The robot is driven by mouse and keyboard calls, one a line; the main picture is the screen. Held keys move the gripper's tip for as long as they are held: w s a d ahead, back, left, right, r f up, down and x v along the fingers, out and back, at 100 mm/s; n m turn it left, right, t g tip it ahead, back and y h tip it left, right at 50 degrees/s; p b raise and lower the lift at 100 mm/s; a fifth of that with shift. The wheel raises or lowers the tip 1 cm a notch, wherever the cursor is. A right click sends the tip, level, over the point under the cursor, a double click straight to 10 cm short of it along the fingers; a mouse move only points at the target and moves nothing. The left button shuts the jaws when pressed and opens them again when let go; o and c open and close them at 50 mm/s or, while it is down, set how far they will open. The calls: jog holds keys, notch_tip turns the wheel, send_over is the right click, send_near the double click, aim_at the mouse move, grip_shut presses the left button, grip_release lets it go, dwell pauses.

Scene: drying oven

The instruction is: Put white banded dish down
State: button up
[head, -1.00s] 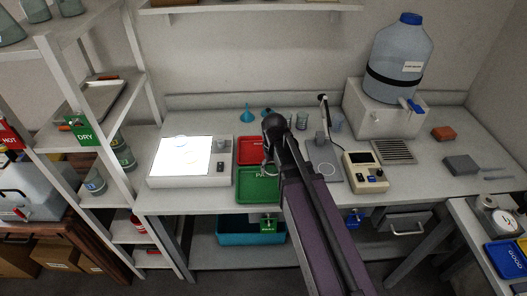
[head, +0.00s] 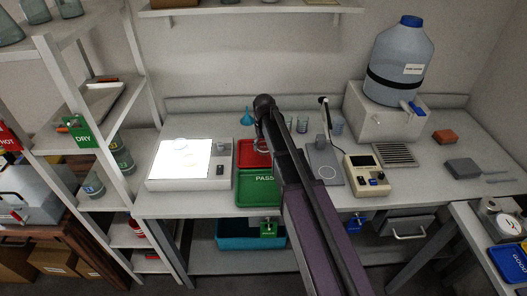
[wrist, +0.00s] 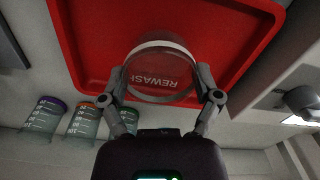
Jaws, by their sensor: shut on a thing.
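The white banded dish (wrist: 160,48) is a clear round glass dish with a pale rim band. In the wrist view my gripper (wrist: 164,90) is shut on it, one finger on each side. The dish is over the red tray (wrist: 85,35), and the word REWASH shows through its glass. I cannot tell whether it touches the tray floor. In the head view the red tray (head: 247,160) lies behind the green PASS tray (head: 252,197), and my arm covers much of the dish and the gripper.
A lit white panel (head: 180,160) with a clear round dish outline on it stands left of the trays. Several graduated beakers (wrist: 83,120) stand beside the red tray. A grey stand (head: 325,165) and a cream instrument (head: 367,175) are on the right.

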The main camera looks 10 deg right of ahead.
aim_at(263, 150)
dwell(0.3)
jog(key=shift+w+a+f, duration=0.1)
jog(key=shift+w+f, duration=0.1)
jog(key=shift+w, duration=0.6)
jog(key=shift+s+f+b, duration=0.15)
jog(key=shift+f+b, duration=1.5)
jog(key=shift+b, duration=0.15)
jog(key=shift+f, duration=0.2)
jog(key=o, duration=1)
jog(key=shift+r, duration=0.1)
jog(key=shift+r, duration=0.15)
notch_tip(263, 150, up, 12)
jog(key=p, duration=1.2)
